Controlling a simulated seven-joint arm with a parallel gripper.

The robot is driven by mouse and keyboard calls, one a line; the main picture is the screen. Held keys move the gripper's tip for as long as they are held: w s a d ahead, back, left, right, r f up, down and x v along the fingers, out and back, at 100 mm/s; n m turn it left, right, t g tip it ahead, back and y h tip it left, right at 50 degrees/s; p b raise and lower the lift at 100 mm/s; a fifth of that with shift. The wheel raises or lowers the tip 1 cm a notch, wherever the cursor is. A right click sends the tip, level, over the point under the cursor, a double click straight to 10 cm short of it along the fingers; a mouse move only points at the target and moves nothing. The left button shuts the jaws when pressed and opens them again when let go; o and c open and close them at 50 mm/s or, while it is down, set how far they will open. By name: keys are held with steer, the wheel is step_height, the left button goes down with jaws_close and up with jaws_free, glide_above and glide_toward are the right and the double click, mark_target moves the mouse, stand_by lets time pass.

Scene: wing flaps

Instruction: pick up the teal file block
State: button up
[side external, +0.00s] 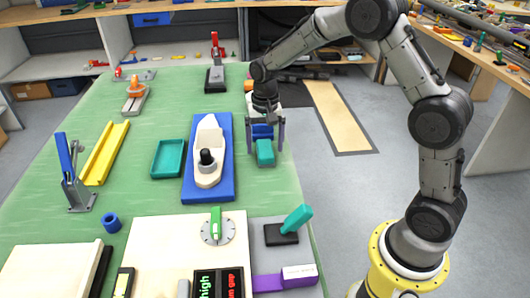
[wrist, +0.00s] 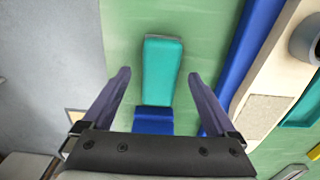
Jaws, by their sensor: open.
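The teal file block (wrist: 162,75) lies on the green table, with a blue part (wrist: 153,121) at its end nearest my gripper in the wrist view. In the side external view the teal block (side external: 265,153) is near the table's right edge, below the blue part (side external: 262,131). My gripper (side external: 266,148) is open, with its fingers on either side of the blue part. In the wrist view my gripper (wrist: 158,75) has a finger left and right of the block, with gaps on both sides. I cannot tell the fingertips' height above the table.
A blue board (side external: 224,178) with a cream boat-shaped piece (side external: 209,135) stands close left of my gripper. A teal tray (side external: 168,158) and a yellow channel (side external: 104,153) are farther left. A dark base with a teal lever (side external: 298,218) is nearer the camera. The table edge is close on the right.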

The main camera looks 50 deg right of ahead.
steer(key=shift+f, duration=0.85)
steer(key=shift+c, duration=0.3)
jaws_close()
